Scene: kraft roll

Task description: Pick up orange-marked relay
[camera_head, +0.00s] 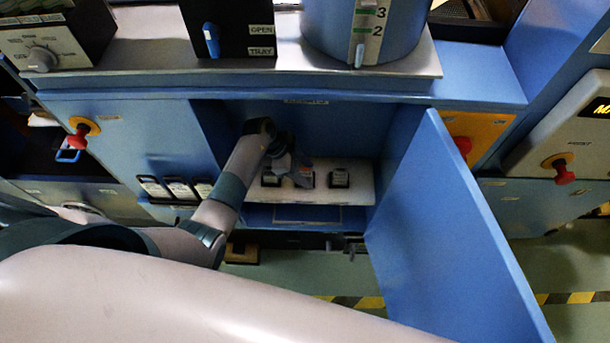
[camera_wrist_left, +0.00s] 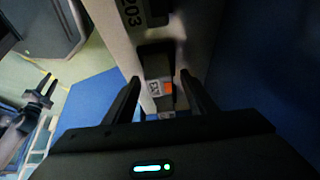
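The orange-marked relay (camera_wrist_left: 155,88) is a small dark block with a pale label and an orange patch, seated in a dark socket on the white shelf (camera_head: 355,194). In the left wrist view it lies between the two dark fingers of my left gripper (camera_wrist_left: 160,77), with a visible gap to each finger. The fingers are apart and the gripper looks open. In the head view my left gripper (camera_head: 293,172) is inside the open blue cabinet, over the shelf, and partly hides the relay sockets there.
Another relay (camera_head: 340,178) sits to the right on the shelf. The open blue door (camera_head: 450,235) stands to the right of my left arm. The cabinet's side walls are close around the shelf. Three dark-framed holders (camera_head: 178,190) are on the panel at left.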

